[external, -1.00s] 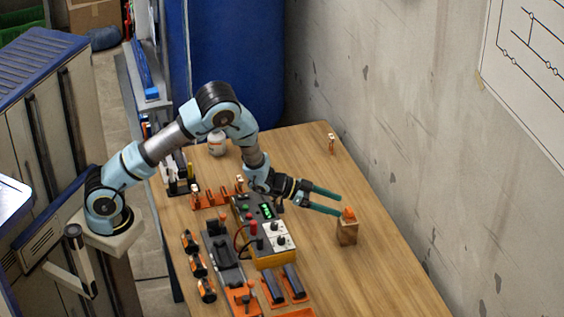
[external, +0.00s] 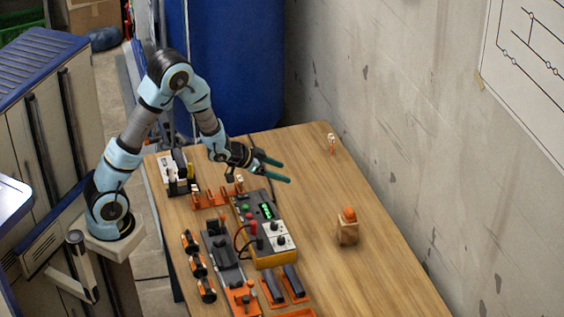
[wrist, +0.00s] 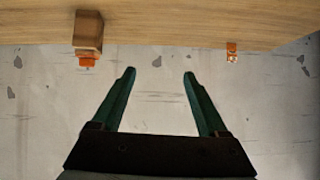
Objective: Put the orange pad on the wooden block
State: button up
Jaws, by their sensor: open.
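The wooden block (external: 347,234) stands upright on the right part of the table. The orange pad (external: 349,214) sits on top of the block. In the wrist view the block (wrist: 88,32) is at the upper left, with the orange pad (wrist: 87,61) against its end. My gripper (external: 284,171) is open and empty, raised above the table, to the left of and farther back than the block. In the wrist view its green fingers (wrist: 159,73) are wide apart with nothing between them.
A meter box (external: 270,230) with dials and leads stands mid-table. Orange racks and dark parts (external: 206,289) crowd the left and front. A small orange-and-white fitting (external: 332,143) stands near the back right, by the wall (external: 410,140). The table around the block is clear.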

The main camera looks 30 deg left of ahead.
jog(key=s+a+r+n+g+y, duration=0.1)
jog(key=s+a+n+y, duration=0.2)
jog(key=a, duration=0.7)
jog(key=s+a+n+g+y, duration=0.1)
jog(key=s+a+n+y, duration=0.15)
jog(key=a, duration=0.75)
jog(key=s+a+r+n+g+y, duration=0.1)
jog(key=s+a+n+g+y, duration=0.1)
jog(key=s+a, duration=0.4)
jog(key=s+n+g, duration=0.1)
jog(key=s+g, duration=0.1)
jog(key=s, duration=0.3)
jog(key=shift+a+r, duration=0.2)
jog(key=shift+a, duration=0.2)
